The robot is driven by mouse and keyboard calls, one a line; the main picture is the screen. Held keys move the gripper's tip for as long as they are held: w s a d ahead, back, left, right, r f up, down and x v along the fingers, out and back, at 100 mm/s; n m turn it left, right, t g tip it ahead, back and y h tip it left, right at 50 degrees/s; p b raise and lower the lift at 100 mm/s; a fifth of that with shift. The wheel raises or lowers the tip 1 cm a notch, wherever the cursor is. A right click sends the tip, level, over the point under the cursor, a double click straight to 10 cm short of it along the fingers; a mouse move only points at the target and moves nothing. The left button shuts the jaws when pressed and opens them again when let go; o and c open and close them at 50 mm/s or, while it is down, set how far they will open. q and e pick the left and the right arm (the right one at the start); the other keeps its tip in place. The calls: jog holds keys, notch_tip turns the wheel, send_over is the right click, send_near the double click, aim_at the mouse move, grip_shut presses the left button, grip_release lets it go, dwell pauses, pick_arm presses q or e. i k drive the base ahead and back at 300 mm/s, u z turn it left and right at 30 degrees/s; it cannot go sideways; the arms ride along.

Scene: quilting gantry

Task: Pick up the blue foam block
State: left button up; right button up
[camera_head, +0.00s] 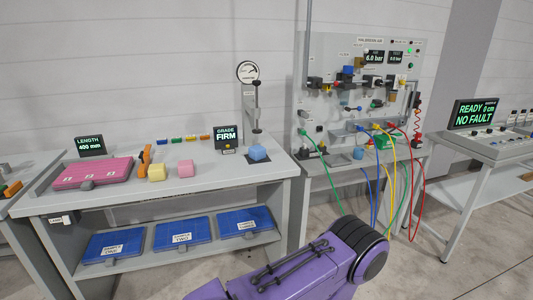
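The blue foam block (258,152) sits on a dark square pad (257,160) at the right end of the white workbench, below the upright stand with the round gauge (247,71). A yellow foam block (156,173) and a pink foam block (186,168) stand to its left, apart from it. Neither of my grippers is in view. A purple arm link of mine fills the lower middle, in front of the bench.
A pink case (93,173) and an orange upright piece (145,158) are on the bench's left. The GRADE FIRM display (226,138) stands left of the gauge stand. Blue trays (182,233) lie on the lower shelf. Hoses (391,170) hang from the panel at right.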

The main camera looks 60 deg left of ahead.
aim_at(258, 152)
jog(key=u, duration=0.1)
jog(key=i, duration=1.5)
jog(key=u, duration=0.85)
jog(key=i, duration=0.9)
jog(key=u, duration=0.95)
